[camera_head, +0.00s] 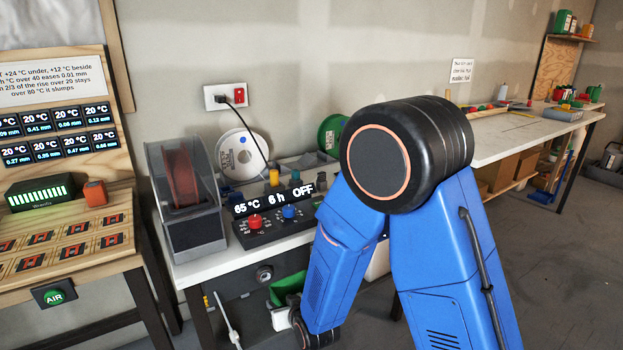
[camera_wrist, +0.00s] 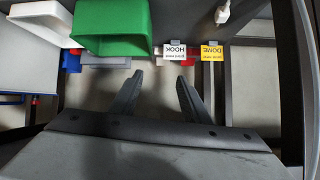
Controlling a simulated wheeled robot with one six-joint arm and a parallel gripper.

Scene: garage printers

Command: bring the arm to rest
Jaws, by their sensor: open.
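My arm shows large in the head view, with blue links and a black joint, folded in front of the white bench (camera_head: 190,266). Its lower end reaches down beside the bench front. My gripper (camera_wrist: 158,82) shows in the wrist view with its two dark fingers apart and nothing between them. In the head view the gripper itself is hidden or out of the picture. In the wrist view a green bin (camera_wrist: 110,28) lies beyond the left finger. A white HOOK label (camera_wrist: 175,53) and a yellow DOME label (camera_wrist: 212,53) hang beyond the fingertips.
A control box with red and blue knobs (camera_head: 272,224) reads 65 °C, 6 h, OFF. A clear-covered spool box (camera_head: 185,200) stands left of it. A wooden stand (camera_head: 70,235) with displays is at far left. A long workbench (camera_head: 510,140) runs behind right.

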